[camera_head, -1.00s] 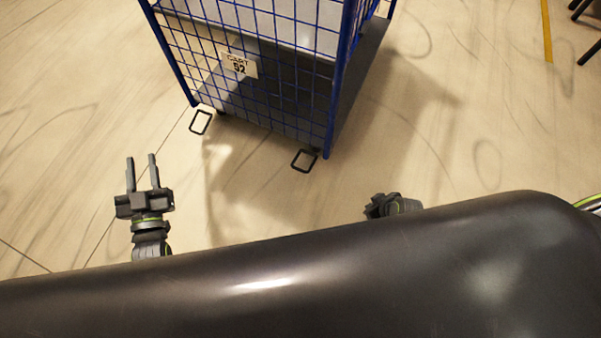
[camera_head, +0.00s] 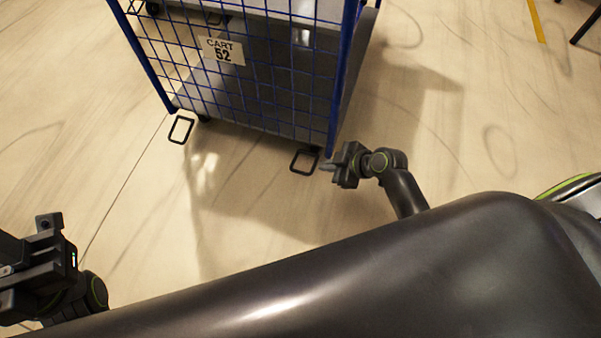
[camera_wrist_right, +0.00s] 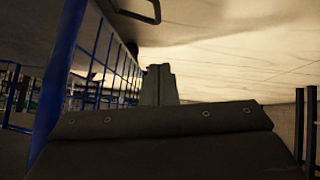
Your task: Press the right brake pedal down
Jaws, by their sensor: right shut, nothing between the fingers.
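The right brake pedal (camera_head: 304,161) is a black rectangular loop low at the front right corner of the blue mesh cart (camera_head: 240,75). My right gripper (camera_head: 327,166) is shut and empty, its tips just right of that pedal. Whether they touch it I cannot tell. In the right wrist view the closed fingers (camera_wrist_right: 158,85) point forward, and a dark loop (camera_wrist_right: 138,10), apparently this pedal, shows at the top edge, apart from the fingers in the picture. My left gripper (camera_head: 35,265) is at the lower left, partly cut off, its jaw opening unclear.
A second, similar pedal (camera_head: 181,130) sits at the cart's front left corner. A sign (camera_head: 222,50) reading CART 52 hangs on the mesh. The floor (camera_head: 250,215) in front of the cart is clear. A yellow floor line (camera_head: 536,20) is at upper right.

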